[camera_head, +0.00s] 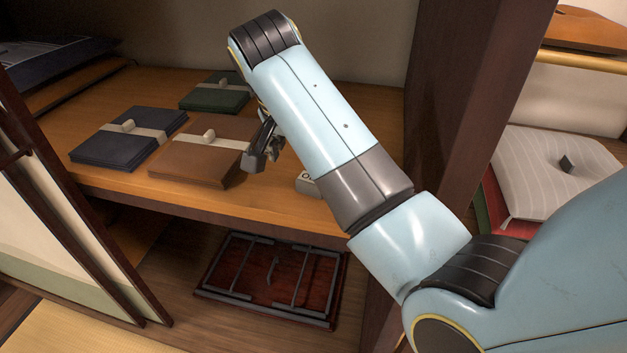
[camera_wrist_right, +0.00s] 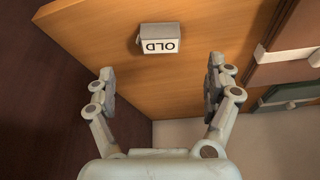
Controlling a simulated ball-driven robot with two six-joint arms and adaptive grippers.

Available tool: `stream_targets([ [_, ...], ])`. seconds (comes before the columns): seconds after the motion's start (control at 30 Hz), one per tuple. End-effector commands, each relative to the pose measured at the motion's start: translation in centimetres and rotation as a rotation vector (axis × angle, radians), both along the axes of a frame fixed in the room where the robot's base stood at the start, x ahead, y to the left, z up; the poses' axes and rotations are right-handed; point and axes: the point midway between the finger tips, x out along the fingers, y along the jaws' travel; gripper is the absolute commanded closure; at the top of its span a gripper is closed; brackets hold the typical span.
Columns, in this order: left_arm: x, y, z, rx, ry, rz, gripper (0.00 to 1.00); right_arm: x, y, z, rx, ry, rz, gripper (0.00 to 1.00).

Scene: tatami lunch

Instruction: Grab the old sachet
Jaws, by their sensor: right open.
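The old sachet (camera_wrist_right: 159,39) is a small pale grey block with "OLD" printed on its face, upside down in the right wrist view. It lies on the wooden shelf board. In the head view the sachet (camera_head: 308,185) shows only partly, the rest hidden behind my right forearm. My right gripper (camera_wrist_right: 161,67) is open and empty, with its fingers spread and the sachet ahead of the gap between them, apart from both. In the head view the right gripper (camera_head: 263,148) hangs above the shelf, beside the brown bundle. My left gripper is not in view.
On the shelf (camera_head: 330,225) lie a dark blue bundle (camera_head: 108,154), a brown bundle (camera_head: 190,168) and a green bundle (camera_head: 210,97), each with a pale band. A dark post (camera_head: 470,100) stands right of my arm. A red-brown folded table (camera_head: 230,268) lies below.

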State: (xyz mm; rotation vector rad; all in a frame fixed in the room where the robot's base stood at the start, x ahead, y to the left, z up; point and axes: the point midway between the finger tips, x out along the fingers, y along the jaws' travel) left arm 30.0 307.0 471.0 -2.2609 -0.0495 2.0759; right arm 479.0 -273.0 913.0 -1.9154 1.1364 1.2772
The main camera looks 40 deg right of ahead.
Motion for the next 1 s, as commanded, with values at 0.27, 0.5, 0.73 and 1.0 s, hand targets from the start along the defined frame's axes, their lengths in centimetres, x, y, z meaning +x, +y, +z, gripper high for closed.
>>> stream_targets([
  [0.27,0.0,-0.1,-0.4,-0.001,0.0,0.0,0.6,0.6,-1.1,-2.9,-0.001,0.0,0.002,0.13],
  [0.5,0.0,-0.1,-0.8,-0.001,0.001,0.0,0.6,1.2,-2.2,-6.3,-0.001,0.003,0.002,0.13],
  [0.73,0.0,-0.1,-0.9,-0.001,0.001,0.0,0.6,1.4,-2.6,-7.4,-0.001,-0.001,0.002,0.13],
  [1.0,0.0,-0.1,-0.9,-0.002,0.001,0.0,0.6,1.4,-2.6,-7.3,0.0,0.0,0.002,0.33],
])
